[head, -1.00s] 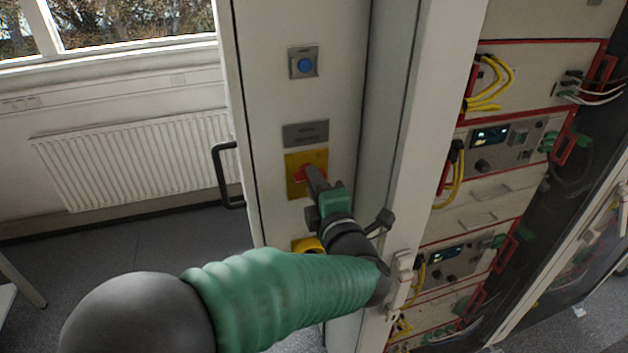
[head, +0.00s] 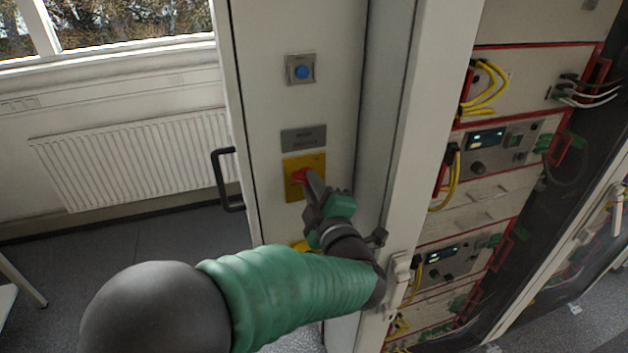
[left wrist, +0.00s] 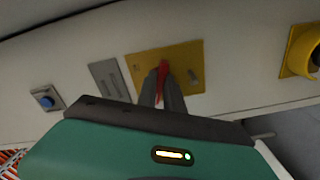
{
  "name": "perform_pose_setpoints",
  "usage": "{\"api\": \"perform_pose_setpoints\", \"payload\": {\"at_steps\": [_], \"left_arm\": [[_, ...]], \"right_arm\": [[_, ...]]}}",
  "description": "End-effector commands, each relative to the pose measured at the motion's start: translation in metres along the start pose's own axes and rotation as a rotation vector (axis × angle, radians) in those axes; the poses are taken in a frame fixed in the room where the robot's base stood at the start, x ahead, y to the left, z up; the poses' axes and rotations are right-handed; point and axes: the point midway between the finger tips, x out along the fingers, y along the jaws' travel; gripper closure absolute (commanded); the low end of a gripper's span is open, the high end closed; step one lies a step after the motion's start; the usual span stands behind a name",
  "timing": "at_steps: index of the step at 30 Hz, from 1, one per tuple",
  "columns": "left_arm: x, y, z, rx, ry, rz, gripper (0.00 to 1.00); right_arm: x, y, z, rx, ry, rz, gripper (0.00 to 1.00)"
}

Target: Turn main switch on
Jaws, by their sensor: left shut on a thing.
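The main switch is a red knob (head: 300,176) on a yellow plate (head: 291,190) on the cabinet's narrow white side panel, below a grey label plate (head: 303,139). My left gripper (head: 308,177) is at the knob, its fingers shut on it. In the left wrist view the red knob (left wrist: 163,68) shows as a narrow strip between the two dark fingers (left wrist: 163,85), in front of the yellow plate (left wrist: 195,58). The fingers hide part of the knob. My right gripper is in neither view.
A blue push button (head: 302,71) sits above the label. A yellow part (head: 304,245) below the switch is partly hidden by my arm. A black handle (head: 226,180) juts out at left. Open racks with yellow cables (head: 487,88) stand at right.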

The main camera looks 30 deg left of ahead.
Motion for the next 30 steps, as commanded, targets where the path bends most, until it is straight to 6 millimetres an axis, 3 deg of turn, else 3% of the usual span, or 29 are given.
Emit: {"api": "perform_pose_setpoints", "payload": {"at_steps": [30], "left_arm": [[0.001, 0.006, -0.003, 0.934, 0.006, 0.002, 1.0]], "right_arm": [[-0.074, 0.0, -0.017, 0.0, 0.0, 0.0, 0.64]]}}
